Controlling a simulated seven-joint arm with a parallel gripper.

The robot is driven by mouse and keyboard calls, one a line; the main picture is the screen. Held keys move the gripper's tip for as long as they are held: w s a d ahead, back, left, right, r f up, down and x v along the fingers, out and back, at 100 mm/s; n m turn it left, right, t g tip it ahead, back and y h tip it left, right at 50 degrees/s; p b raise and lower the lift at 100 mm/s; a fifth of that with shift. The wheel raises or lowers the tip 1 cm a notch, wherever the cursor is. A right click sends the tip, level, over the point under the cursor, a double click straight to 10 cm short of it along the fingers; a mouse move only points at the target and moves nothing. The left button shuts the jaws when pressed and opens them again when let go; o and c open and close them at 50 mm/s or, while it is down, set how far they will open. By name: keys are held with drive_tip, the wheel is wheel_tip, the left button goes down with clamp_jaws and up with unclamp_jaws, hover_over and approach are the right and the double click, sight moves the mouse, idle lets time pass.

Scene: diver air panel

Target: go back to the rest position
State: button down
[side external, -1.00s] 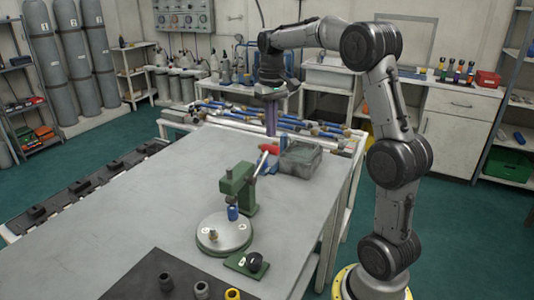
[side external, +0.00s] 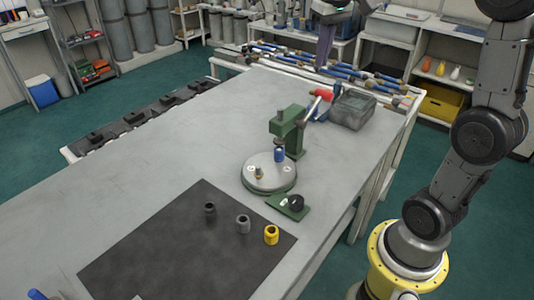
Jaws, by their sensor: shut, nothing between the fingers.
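My gripper (side external: 326,45) is at the top edge of the side external view, pointing down, with its upper part partly cut off by the frame. Its fingers are together with nothing between them. It hangs in the air beyond the green press (side external: 287,132) and up and to the left of the grey bin (side external: 353,109) in the picture. It touches nothing that I can see. Much of my upper arm is out of the frame.
Blue-ended rods (side external: 335,70) lie along the far edge. The table's left half is clear.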

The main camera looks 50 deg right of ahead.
drive_tip(key=s+a+f+n+t, duration=0.1)
drive_tip(key=s+a+n+t, duration=0.2)
drive_tip(key=s+a, duration=0.8)
drive_tip(key=s+a+f+n+t, duration=0.1)
drive_tip(key=s+f, duration=0.4)
drive_tip(key=f, duration=0.3)
drive_tip(key=shift+s+a+f+y, duration=0.3)
drive_tip(key=shift+s+a, duration=0.05)
drive_tip(key=shift+a, duration=0.05)
